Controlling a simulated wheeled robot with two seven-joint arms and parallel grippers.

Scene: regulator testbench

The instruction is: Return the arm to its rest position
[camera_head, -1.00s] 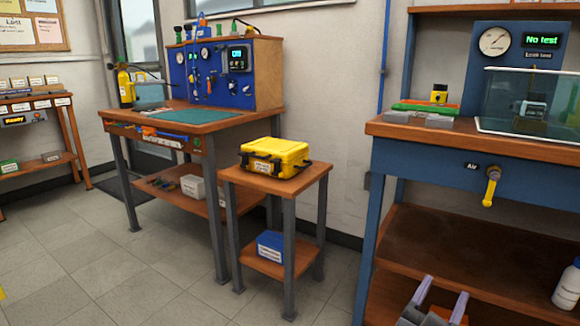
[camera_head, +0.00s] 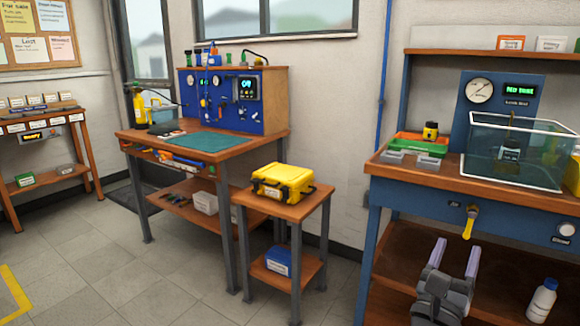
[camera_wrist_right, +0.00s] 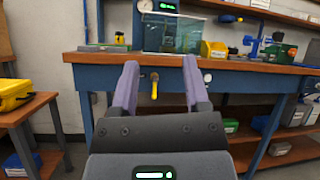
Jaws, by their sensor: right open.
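My right gripper (camera_head: 455,256) is at the lower right of the head view, in front of the blue test bench (camera_head: 412,204). Its two fingers point up and stand apart with nothing between them. In the right wrist view my right gripper (camera_wrist_right: 160,82) is also open and empty, facing the bench front. The yellow valve lever (camera_wrist_right: 154,86) shows beyond and between the fingers, apart from them. My left gripper is not in view.
A small table with a yellow case (camera_head: 283,183) stands left of the bench. The workbench with a green mat (camera_head: 212,143) is farther back. A glass tank (camera_head: 515,150) stands on the test bench. A white bottle (camera_head: 540,300) is at lower right. Floor at left is clear.

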